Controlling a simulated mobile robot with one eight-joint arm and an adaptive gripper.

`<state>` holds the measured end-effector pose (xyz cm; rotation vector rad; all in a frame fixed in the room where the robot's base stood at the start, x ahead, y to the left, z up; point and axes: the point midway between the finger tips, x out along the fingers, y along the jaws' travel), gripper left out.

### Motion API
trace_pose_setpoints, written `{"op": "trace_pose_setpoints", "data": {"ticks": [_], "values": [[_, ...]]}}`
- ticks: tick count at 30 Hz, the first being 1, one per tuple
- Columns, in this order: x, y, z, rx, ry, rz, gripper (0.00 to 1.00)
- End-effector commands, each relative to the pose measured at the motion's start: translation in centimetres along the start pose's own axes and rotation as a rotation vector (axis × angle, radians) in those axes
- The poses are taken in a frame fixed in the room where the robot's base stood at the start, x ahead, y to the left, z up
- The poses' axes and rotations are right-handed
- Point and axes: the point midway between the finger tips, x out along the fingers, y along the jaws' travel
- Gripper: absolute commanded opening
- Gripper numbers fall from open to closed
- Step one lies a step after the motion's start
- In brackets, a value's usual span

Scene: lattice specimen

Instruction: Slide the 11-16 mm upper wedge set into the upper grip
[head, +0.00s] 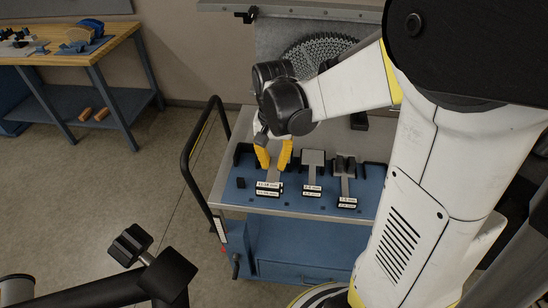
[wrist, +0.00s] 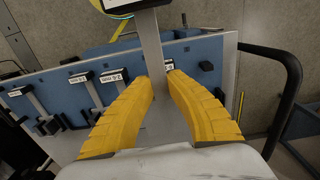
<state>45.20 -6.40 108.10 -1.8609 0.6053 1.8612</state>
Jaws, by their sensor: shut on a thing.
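The 11-16 mm wedge set is a grey flat bar with a white, black-edged label (head: 269,185) at its near end, at the left of the cart top. In the wrist view its grey bar (wrist: 151,45) runs up between the fingers to a label at the top edge. My gripper (head: 273,158), with two yellow fingers, is shut on this bar; the fingers also show in the wrist view (wrist: 160,82). Whether the bar is clear of the blue rack surface I cannot tell. The fingers and wrist hide its far end. I cannot make out the upper grip in either view.
Two other labelled wedge sets, a middle one (head: 313,165) and a right one (head: 345,180), stand on the blue-topped cart (head: 290,210). A black cart handle (head: 190,165) rises at left. A wooden workbench (head: 65,50) is at back left. The floor between is clear.

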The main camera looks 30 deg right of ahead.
Motion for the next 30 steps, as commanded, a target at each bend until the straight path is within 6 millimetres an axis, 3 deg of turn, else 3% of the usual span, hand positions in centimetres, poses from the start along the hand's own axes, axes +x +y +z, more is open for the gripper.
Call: {"op": "trace_pose_setpoints", "data": {"ticks": [16, 30], "values": [[-3.0, 0.0, 3.7, -0.002, 0.0, 0.0, 0.0], [-3.1, -0.1, 4.0, -0.003, 0.0, 0.0, 0.0]]}}
